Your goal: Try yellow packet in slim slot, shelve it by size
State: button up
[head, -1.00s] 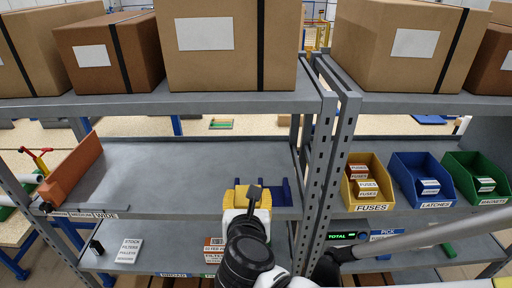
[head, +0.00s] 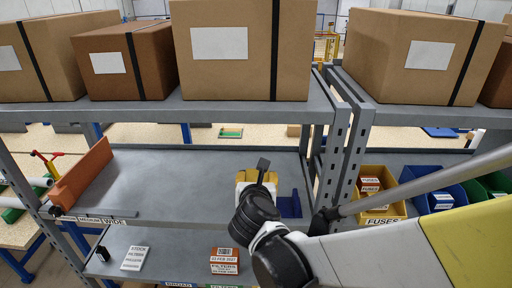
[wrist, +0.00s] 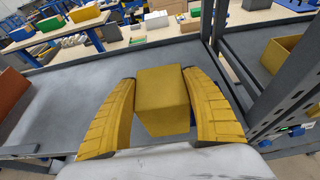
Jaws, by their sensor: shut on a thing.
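The yellow packet (wrist: 162,100) is a plain box held between the two curved yellow fingers of my gripper (wrist: 158,78) in the wrist view. In the head view my gripper (head: 258,184) is over the middle shelf, towards its right end, and my arm hides most of the packet. A blue upright holder (head: 290,204) stands on that shelf just right of my gripper. It is partly hidden, so I cannot tell whether it is the slim slot or whether the packet touches it.
The middle shelf (head: 170,180) is bare between an orange-brown divider (head: 82,173) and my gripper. A grey post (head: 335,150) stands close on the right, with a yellow fuses bin (head: 393,208) beyond it. Large cartons (head: 232,50) fill the shelf above.

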jog(key=shift+b+x, duration=1.1)
jog(key=shift+x, duration=1.75)
jog(key=shift+f, duration=0.15)
jog(key=shift+f, duration=0.65)
jog(key=shift+r, duration=0.15)
notch_tip(320, 180, up, 3)
jog(key=shift+r, duration=0.2)
jog(key=shift+r, duration=0.1)
